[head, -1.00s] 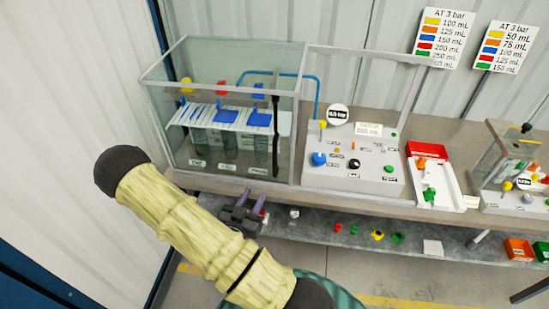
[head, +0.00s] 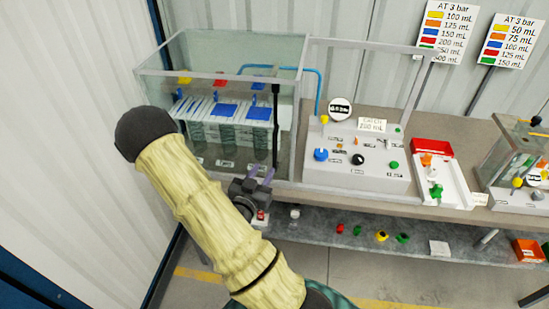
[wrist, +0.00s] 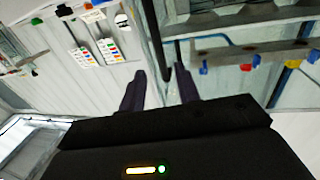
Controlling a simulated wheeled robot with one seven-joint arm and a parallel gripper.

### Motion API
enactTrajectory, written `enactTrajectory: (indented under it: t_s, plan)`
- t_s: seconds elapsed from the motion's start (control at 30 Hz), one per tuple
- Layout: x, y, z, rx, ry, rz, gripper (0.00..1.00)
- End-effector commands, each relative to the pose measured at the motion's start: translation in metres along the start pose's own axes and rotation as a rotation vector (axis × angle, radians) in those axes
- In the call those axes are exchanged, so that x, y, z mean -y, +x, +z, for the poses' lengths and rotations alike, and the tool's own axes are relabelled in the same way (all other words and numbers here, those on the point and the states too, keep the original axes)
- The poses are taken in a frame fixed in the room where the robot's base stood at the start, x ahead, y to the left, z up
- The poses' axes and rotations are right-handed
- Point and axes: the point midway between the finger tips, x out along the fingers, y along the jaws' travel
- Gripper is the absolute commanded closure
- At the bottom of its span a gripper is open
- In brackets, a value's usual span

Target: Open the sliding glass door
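The glass case (head: 180,140) stands on the bench at left, with a clear front pane. A dark vertical handle bar (head: 276,120) runs down near the right edge of its front. I cannot tell from the pane whether the door is shifted at all. My gripper (head: 260,173) is in front of the case's lower right part, close to the bar's lower end. In the wrist view, my gripper (wrist: 160,82) has its two purple fingers apart, with the dark bar (wrist: 168,68) showing between them, nearer the right finger. Whether the bar is within finger reach is unclear.
To the right is a grey control panel (head: 355,165) under a clear upright sheet, then a red and white tray (head: 445,180). Below, a shelf (head: 325,235) carries several small coloured parts. A white corrugated wall (head: 80,80) is close on the left.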

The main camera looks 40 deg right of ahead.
Motion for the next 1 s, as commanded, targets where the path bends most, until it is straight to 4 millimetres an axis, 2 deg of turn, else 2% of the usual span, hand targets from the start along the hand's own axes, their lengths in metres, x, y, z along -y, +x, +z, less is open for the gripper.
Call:
enactTrajectory:
  t_s: [0.17, 0.87, 1.0]
  plan:
    - [-0.001, 0.014, 0.004, -0.003, 0.002, 0.001, 0.68]
    - [-0.001, 0.041, 0.004, -0.003, 0.002, 0.000, 0.68]
    - [-0.002, 0.065, -0.003, -0.003, -0.003, 0.004, 0.68]
